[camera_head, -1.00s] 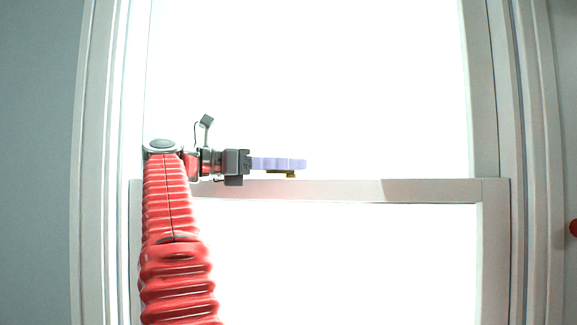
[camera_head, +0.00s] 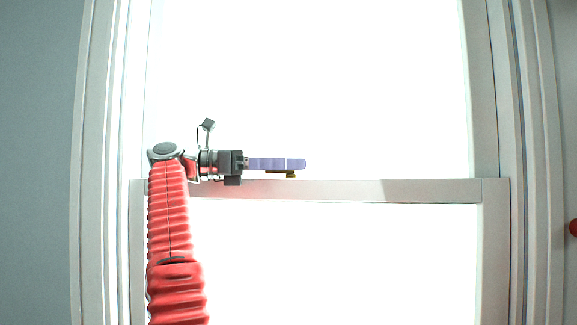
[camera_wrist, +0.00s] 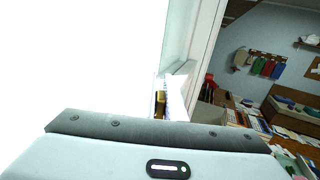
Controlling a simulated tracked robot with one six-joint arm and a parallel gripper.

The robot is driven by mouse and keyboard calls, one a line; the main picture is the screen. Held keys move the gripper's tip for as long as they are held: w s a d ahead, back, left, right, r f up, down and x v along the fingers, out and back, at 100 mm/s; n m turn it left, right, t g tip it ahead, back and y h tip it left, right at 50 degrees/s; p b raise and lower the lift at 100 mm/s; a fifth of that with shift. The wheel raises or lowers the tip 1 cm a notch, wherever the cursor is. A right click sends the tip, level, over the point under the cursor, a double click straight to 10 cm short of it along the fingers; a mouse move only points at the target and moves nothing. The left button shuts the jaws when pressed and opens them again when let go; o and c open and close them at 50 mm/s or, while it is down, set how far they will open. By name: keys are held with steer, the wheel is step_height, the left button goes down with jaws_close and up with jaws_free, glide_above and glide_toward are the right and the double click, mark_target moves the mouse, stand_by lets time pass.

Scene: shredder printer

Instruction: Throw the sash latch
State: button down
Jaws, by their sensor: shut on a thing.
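The brass-coloured sash latch (camera_head: 282,173) sits on top of the window's meeting rail, left of the middle. My gripper (camera_head: 303,164) reaches in from the left, level, with its pale purple fingers just above the rail and over the latch. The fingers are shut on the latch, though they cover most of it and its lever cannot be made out. In the wrist view the brass of the latch (camera_wrist: 160,103) shows beside the pale fingers (camera_wrist: 176,96), partly hidden behind the gripper's body.
The white meeting rail (camera_head: 420,190) runs across between the window's side frames (camera_head: 488,100). Bright panes lie above and below it. A red round thing (camera_head: 574,228) shows at the right edge. The wrist view shows a room with hanging coloured items (camera_wrist: 264,66) and shelves.

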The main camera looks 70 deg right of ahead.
stand_by(0.4)
steer(key=c, duration=1.8)
jaws_free()
steer(key=shift+c, duration=0.2)
